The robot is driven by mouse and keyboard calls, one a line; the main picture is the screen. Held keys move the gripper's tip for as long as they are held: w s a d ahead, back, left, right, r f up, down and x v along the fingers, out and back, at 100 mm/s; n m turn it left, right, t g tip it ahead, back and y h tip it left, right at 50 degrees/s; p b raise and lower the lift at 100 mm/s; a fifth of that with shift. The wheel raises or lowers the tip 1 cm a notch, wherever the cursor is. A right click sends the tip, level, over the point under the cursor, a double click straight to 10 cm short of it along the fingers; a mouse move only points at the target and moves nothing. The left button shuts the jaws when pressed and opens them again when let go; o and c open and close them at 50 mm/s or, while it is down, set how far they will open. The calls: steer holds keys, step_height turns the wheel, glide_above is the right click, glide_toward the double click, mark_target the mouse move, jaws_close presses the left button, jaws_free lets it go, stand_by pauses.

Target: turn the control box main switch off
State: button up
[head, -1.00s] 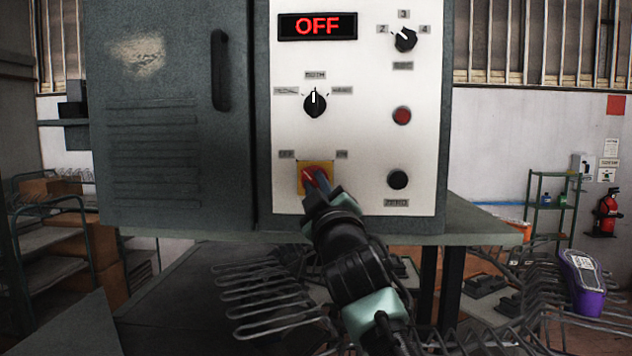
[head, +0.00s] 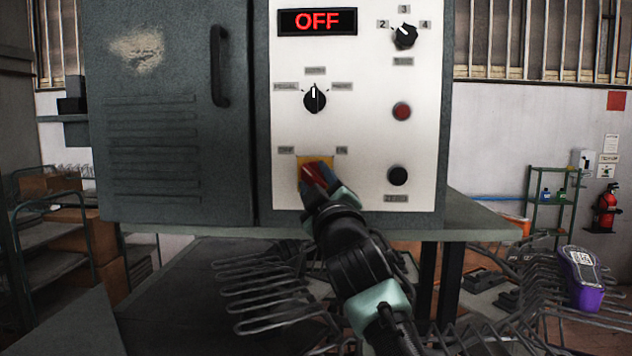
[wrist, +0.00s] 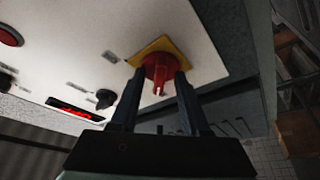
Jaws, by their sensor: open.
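The main switch is a red knob (head: 314,171) on a yellow plate (head: 307,161), low on the white panel of the control box (head: 360,60). OFF and ON labels sit above it to the left and right. The lit display (head: 317,21) at the top reads OFF in red. My gripper (head: 321,186) is at the switch and partly covers it in the head view. In the wrist view the red knob (wrist: 159,71) stands between my two spread fingers, one on each side. Whether a finger touches it, and the knob's exact angle, I cannot tell.
Above the switch is a black selector (head: 314,98). To the right are another selector (head: 404,36), a red button (head: 401,111) and a black button (head: 398,176). A wire rack (head: 265,290) and a purple device (head: 583,278) lie below.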

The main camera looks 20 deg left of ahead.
steer(key=shift+d, duration=0.1)
steer(key=shift+s+d+f+b, duration=0.15)
steer(key=shift+s+f+b, duration=0.05)
steer(key=shift+s+b, duration=0.15)
steer(key=b+v, duration=0.7)
steer(key=v, duration=0.5)
steer(key=s+d+r+m+t+y+b, duration=0.15)
steer(key=s+r+m+t+b, duration=0.3)
steer(key=s, duration=0.65)
steer(key=s+d+f+m+t+h, duration=0.2)
steer(key=s+d+m+h, duration=0.2)
steer(key=d+m+h, duration=0.2)
steer(key=s+d+f+m+t+h+b, duration=0.1)
steer(key=s+d+m+t+h, duration=0.2)
steer(key=s+d+m+h, duration=0.2)
steer(key=shift+d+f+m+h+b, duration=0.3)
steer(key=shift+d+f+m+h, duration=0.1)
steer(key=shift+d+h, duration=0.5)
